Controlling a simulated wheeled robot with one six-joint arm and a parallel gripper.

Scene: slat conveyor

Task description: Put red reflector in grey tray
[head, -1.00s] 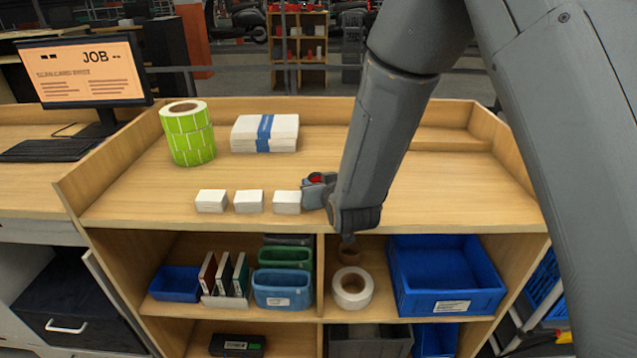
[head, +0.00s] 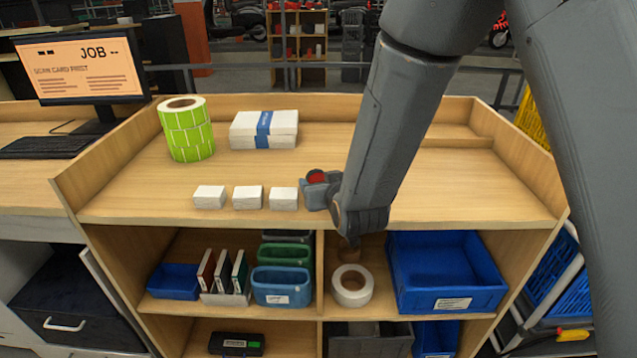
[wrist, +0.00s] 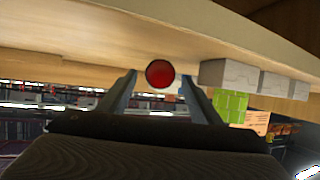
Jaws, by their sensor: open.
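The red reflector (head: 316,177) is a small round red piece on the wooden bench top, right of the row of white boxes. In the wrist view the reflector (wrist: 160,74) sits between the two fingertips, with a gap on each side. My gripper (head: 320,188) is open at the reflector, low over the front part of the bench; its fingers partly hide the reflector in the head view. A dark grey tray-like bin (head: 368,342) stands on the lowest shelf, right of the centre divider, partly cut off by the picture edge.
Several small white boxes (head: 248,197) stand close left of my gripper. A green label roll (head: 187,130) and a white stack (head: 264,130) are behind. Blue bins (head: 445,275) and a white tape roll (head: 352,286) fill the shelf below. The bench top's middle is clear.

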